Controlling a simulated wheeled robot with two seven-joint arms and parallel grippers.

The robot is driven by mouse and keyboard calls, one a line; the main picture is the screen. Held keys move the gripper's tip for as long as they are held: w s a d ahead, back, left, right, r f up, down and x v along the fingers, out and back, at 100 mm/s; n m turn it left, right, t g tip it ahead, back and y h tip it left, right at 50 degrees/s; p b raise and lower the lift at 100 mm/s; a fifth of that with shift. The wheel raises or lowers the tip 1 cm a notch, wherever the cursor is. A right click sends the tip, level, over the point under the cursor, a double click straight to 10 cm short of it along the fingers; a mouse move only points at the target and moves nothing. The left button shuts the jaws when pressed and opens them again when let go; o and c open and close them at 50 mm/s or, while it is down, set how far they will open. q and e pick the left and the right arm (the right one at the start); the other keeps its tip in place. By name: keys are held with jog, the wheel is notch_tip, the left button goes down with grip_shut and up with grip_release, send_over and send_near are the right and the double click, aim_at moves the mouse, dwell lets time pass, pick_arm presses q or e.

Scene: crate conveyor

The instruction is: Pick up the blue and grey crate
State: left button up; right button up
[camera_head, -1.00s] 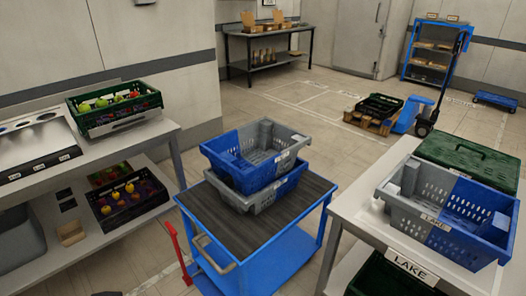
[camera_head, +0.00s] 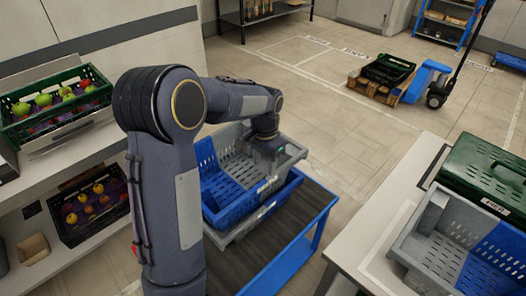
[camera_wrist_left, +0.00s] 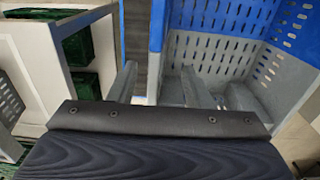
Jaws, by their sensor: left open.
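Two blue and grey crates are stacked on the blue cart (camera_head: 300,235) with a dark top. The upper crate (camera_head: 228,212) is open and looks empty; my arm hides part of it. The lower crate (camera_head: 290,186) shows only along its edge. My left gripper (camera_head: 267,150) is at the upper crate's grey far-right wall. In the left wrist view my left gripper (camera_wrist_left: 160,85) is open, with its two fingers apart near the crate's wall (camera_wrist_left: 168,40); contact cannot be told. My right gripper is not in view.
Another blue and grey crate (camera_head: 408,250) stands on the white table (camera_head: 372,232) at right, beside a lidded green crate (camera_head: 478,165). Shelves with fruit crates (camera_head: 58,135) stand at left. A pallet with a black crate (camera_head: 388,68) is behind on open floor.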

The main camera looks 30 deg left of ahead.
aim_at(265, 179)
pick_arm(q)
jog(key=f, duration=0.4)
jog(key=f+p, duration=0.1)
jog(key=f, duration=0.2)
jog(key=shift+s+d+f, duration=0.15)
jog(key=shift+s+f, duration=0.05)
jog(key=shift+f, duration=0.15)
jog(key=shift+c, duration=0.4)
grip_shut()
jog(key=shift+r, duration=0.1)
dwell(0.5)
